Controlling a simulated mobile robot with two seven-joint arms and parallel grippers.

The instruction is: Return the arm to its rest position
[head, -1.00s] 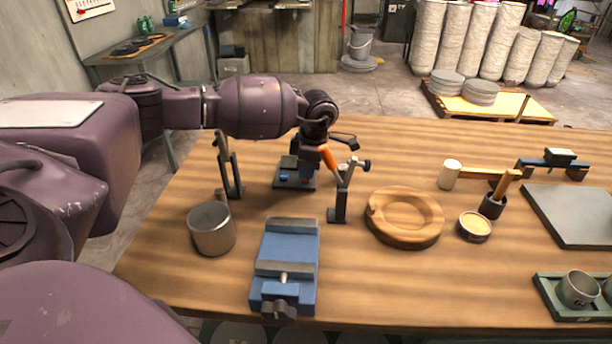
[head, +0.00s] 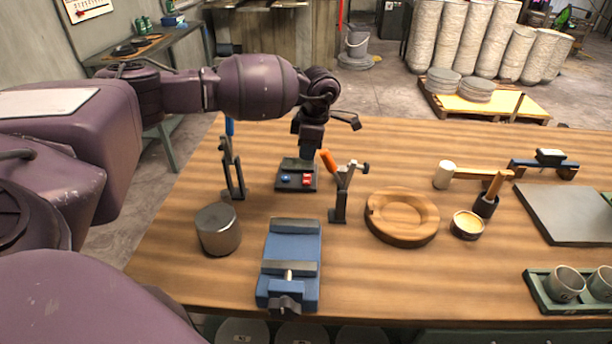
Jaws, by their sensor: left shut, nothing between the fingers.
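My left arm comes in from the left and reaches over the back of the wooden table. My left gripper (head: 306,154) points down, shut and empty, just above and behind a small dark switch box (head: 297,179) with a blue and a red button. I cannot tell whether its tip touches the box. An orange-handled tool (head: 328,160) rests in a dark forked stand (head: 341,200) just right of the gripper, apart from it. My right gripper is not in view.
A second stand (head: 232,172) with a blue-handled tool is left of the gripper. A metal cylinder (head: 217,230), a blue vise (head: 291,262), a round wooden dish (head: 402,216), a mallet (head: 446,175) and a tray with cups (head: 545,300) stand around.

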